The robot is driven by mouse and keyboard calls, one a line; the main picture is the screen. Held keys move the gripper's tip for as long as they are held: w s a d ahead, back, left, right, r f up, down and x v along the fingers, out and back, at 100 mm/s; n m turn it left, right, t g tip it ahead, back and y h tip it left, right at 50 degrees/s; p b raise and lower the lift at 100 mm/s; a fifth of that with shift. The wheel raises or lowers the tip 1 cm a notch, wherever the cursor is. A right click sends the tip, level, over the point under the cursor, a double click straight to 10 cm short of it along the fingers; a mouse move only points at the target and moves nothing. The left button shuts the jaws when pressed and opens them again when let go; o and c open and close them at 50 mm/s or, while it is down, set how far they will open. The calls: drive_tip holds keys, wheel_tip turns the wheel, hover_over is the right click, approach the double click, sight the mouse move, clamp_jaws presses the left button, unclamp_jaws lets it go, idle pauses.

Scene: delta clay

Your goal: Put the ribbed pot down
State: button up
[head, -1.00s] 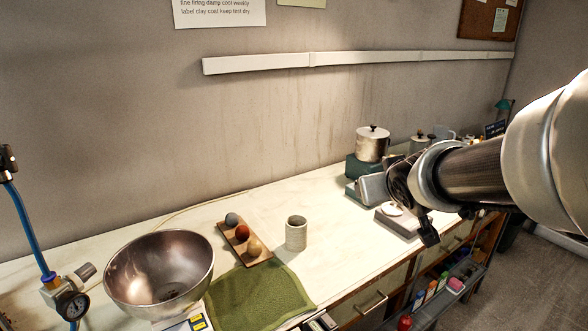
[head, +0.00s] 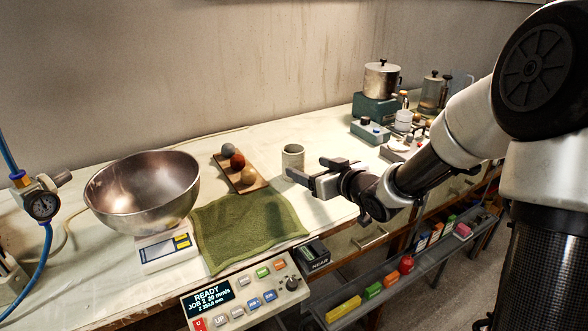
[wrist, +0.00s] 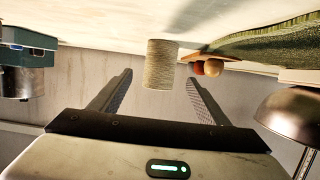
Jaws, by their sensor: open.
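The ribbed pot (head: 293,157), a small pale cylinder with an open top, stands upright on the white worktop (head: 330,141). My gripper (head: 306,168) is open and empty, just to the right and front of the pot, with its fingers pointing toward it. In the wrist view, which shows the room upside down, the ribbed pot (wrist: 161,62) appears in line with the gap between the fingertips (wrist: 159,77). It seems to lie beyond the tips, with no contact visible. In the head view, one fingertip hides part of the pot's lower side.
A wooden board (head: 249,186) with three balls lies left of the pot. A green towel (head: 245,225) lies in front, and a steel bowl (head: 142,190) sits on a scale (head: 165,250). A control panel (head: 243,297) is at the front edge. The worktop behind the pot is clear.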

sight(299, 161)
drive_tip(key=b+x, duration=0.2)
drive_tip(key=x, duration=0.7)
drive_tip(key=shift+r, duration=0.2)
drive_tip(key=shift+c, duration=0.3)
drive_tip(key=shift+r, duration=0.15)
drive_tip(key=c, duration=1.3)
